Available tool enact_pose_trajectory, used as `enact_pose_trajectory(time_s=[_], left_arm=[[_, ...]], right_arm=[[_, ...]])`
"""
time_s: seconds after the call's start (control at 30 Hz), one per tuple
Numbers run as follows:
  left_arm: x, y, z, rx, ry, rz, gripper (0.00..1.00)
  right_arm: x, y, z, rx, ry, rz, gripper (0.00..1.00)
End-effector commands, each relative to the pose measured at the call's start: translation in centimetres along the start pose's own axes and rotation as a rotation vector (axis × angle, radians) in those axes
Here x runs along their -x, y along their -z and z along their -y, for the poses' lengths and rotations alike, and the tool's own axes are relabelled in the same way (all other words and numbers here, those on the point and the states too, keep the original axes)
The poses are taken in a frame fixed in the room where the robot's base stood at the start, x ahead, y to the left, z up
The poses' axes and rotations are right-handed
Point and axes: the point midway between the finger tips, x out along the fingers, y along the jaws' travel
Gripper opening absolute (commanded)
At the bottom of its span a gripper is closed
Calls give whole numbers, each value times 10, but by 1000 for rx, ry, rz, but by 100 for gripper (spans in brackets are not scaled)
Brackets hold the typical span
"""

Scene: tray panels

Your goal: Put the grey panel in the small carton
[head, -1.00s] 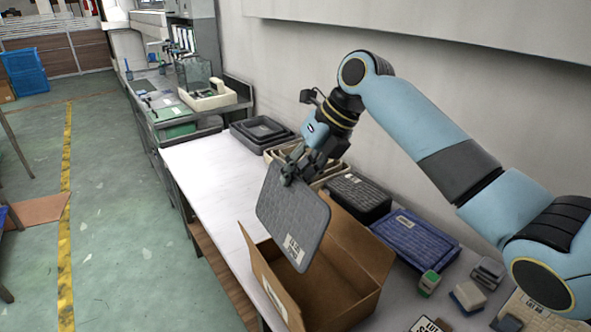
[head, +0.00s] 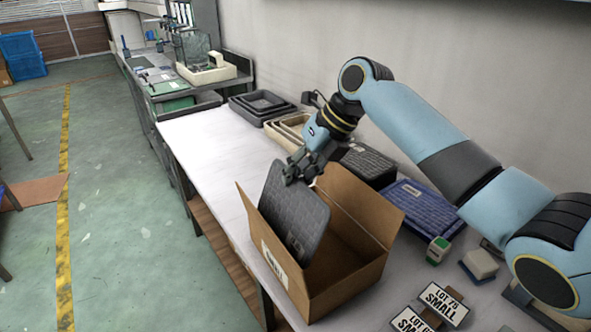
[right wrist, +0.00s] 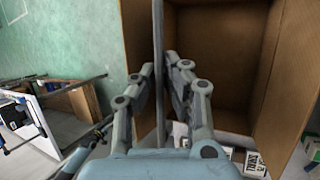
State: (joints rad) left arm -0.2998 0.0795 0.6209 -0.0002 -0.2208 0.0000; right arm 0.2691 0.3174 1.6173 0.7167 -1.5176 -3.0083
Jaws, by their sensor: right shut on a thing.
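The grey panel (head: 293,212) is tilted, with its lower part inside the open small carton (head: 348,277) near the carton's left wall. My right gripper (head: 290,178) is shut on the panel's top edge. In the right wrist view the panel (right wrist: 159,50) shows edge-on between the fingers of my right gripper (right wrist: 168,75), with the open carton (right wrist: 215,60) to its right. The panel's lower edge is hidden by the carton's wall. My left gripper is not in view.
A black tray (head: 366,162) and a blue tray (head: 420,207) lie behind the carton. Nested dark trays (head: 262,104) and beige trays (head: 285,130) stand farther back. Small blocks and label cards (head: 440,303) lie at the right. The white table (head: 215,155) is clear left of the carton.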

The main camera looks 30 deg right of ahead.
Motion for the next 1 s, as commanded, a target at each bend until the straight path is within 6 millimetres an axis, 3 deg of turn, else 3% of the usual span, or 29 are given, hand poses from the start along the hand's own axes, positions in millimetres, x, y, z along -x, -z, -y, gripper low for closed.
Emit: enact_pose_trajectory(time_s=[0.7,1.0], left_arm=[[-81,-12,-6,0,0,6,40],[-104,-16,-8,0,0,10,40]], right_arm=[[-72,25,34,0,0,0,0],[-93,32,44,1,0,1,0]])
